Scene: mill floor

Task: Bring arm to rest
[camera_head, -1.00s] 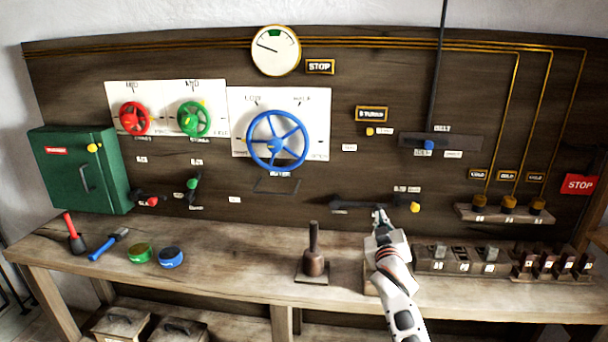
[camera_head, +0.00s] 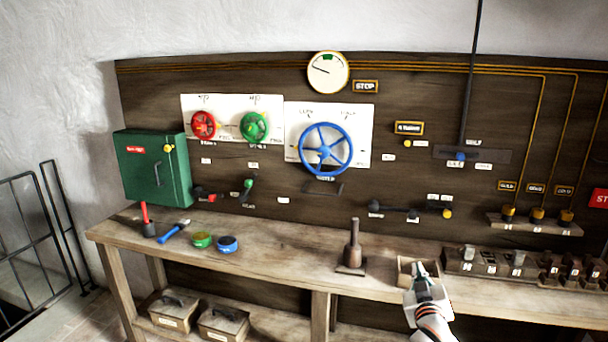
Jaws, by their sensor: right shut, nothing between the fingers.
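My right gripper (camera_head: 424,272) shows at the lower right, in front of the bench. Its fingers are shut with nothing between them. It overlaps a small wooden box (camera_head: 404,270) on the bench in the picture; I cannot tell whether it touches it. The rest of my right arm runs out of the bottom edge. My left gripper is out of view.
The wooden bench (camera_head: 285,262) runs below a dark panel (camera_head: 400,90) with a blue wheel (camera_head: 326,150). A handled wooden block (camera_head: 352,255) stands left of my gripper, and a switch row (camera_head: 490,262) stands right. A railing (camera_head: 40,245) is at far left.

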